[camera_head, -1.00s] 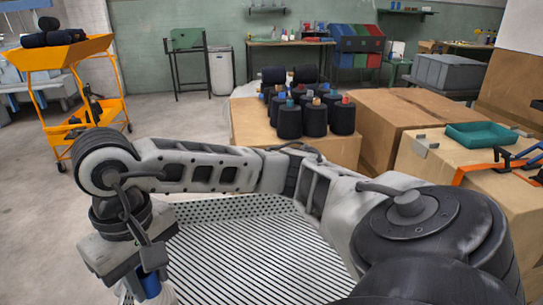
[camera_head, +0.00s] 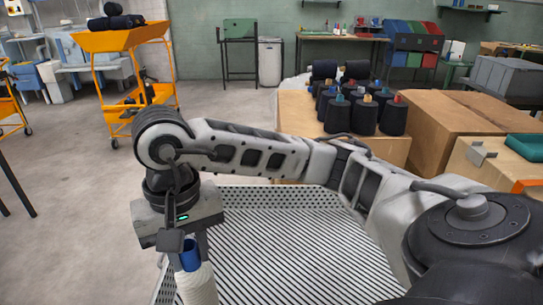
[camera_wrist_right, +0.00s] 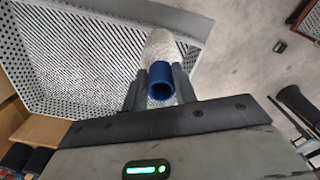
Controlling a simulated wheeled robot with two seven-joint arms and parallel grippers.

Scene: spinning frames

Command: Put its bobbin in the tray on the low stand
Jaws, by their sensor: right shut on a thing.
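My right gripper (camera_head: 190,250) points down at the lower left of the head view. It is shut on a bobbin (camera_head: 199,285) of white yarn with a blue core tube. In the right wrist view the bobbin (camera_wrist_right: 162,48) sits between the two fingers, with the tube's open end toward the camera. The lower end of the bobbin is cut off in the head view. A teal tray (camera_head: 525,147) lies on a cardboard box at the right edge; whether it is the task's tray I cannot tell. My left gripper is not in view.
A perforated, striped pale metal basket (camera_head: 300,235) lies below my right arm. Several dark cones (camera_head: 364,115) stand on a cardboard box (camera_head: 300,110) ahead. An orange trolley (camera_head: 120,40) stands at the back left. Dark legs (camera_head: 15,190) show at the left edge. Floor is clear between.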

